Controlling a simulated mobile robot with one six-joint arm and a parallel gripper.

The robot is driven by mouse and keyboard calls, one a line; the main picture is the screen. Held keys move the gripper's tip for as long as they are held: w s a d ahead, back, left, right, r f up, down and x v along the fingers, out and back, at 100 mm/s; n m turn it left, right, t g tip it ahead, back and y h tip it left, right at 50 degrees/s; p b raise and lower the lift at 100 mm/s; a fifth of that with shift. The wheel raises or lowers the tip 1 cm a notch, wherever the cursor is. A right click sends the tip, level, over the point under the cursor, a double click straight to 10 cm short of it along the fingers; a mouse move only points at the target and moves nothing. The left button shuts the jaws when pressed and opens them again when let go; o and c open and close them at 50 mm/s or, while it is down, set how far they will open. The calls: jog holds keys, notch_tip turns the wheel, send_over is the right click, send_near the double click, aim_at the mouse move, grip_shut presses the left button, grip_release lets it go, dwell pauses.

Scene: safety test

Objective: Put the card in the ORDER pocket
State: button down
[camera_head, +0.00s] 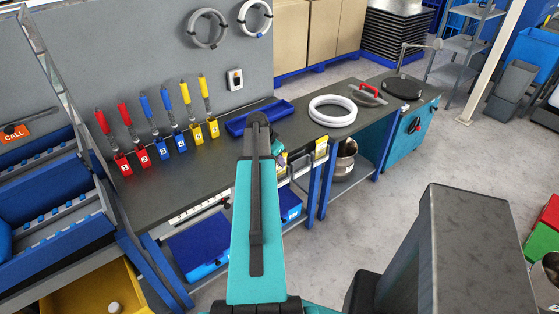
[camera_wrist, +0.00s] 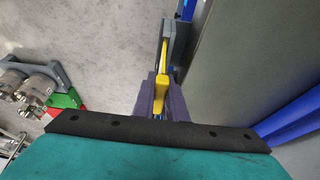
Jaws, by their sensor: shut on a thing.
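My gripper (camera_wrist: 160,88) has its two dark fingers closed around a thin yellow piece, seen edge-on, which looks like the card (camera_wrist: 160,70). In the head view, my teal arm covers most of the gripper at the bench's front edge, and a small yellow patch (camera_head: 282,160) shows beside the arm. Pale holders hang on the front edge to the right of it, and one has a yellow face (camera_head: 321,148). In the wrist view, a grey holder (camera_wrist: 176,38) lies just beyond the fingers. I cannot read an ORDER label, nor tell whether the card touches a pocket.
The dark workbench (camera_head: 190,180) carries a blue tray (camera_head: 258,117), a white ring (camera_head: 332,110) and a red-handled tool (camera_head: 368,92). Several coloured screwdriver-like tools stand in numbered holders along the back. Blue legs stand below the front edge. The grey floor (camera_head: 345,225) in front is clear.

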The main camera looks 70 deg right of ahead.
jog(key=shift+f+b, duration=0.65)
jog(key=shift+f, duration=0.45)
jog(key=shift+f, duration=0.1)
jog(key=c, duration=1.7)
grip_release()
jog(key=shift+b+v, duration=1.6)
jog(key=shift+v, duration=5.35)
jog(key=shift+d, duration=0.1)
